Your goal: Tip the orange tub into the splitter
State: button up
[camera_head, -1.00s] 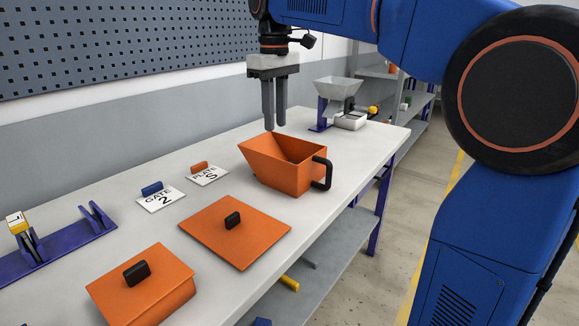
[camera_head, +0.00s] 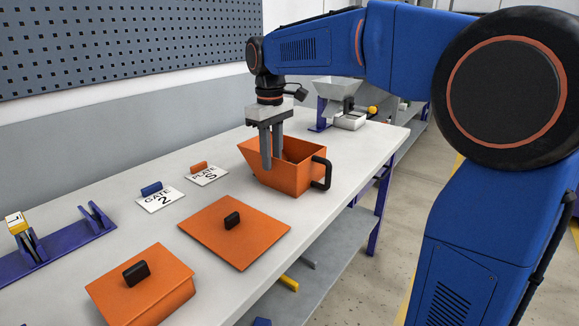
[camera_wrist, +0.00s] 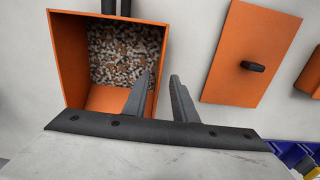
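The orange tub (camera_head: 305,178) stands upright and open on the bench, its black handle (camera_head: 322,173) at the right. The wrist view shows the tub (camera_wrist: 72,60) holding mixed brown, white and dark granules (camera_wrist: 122,55). My gripper (camera_head: 272,162) points down at the tub's near left side; its fingers are apart and empty. In the wrist view, my gripper (camera_wrist: 161,77) has one fingertip over the tub's side wall and the other just outside it; I cannot tell how high they are. A grey hopper (camera_head: 336,88) on a blue stand, apparently the splitter, stands at the bench's far end.
A flat orange lid (camera_head: 235,247) with a black knob lies in front of the tub. A closed orange box (camera_head: 160,302) is nearer. Cards marked GATE 2 (camera_head: 160,201) and PLATE S (camera_head: 207,176) lie left. A blue rack (camera_head: 65,243) is far left.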

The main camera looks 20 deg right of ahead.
aim_at(274, 189)
jog(key=shift+d+f, duration=0.15)
jog(key=shift+f, duration=2.6)
jog(key=shift+c, duration=0.6)
grip_shut()
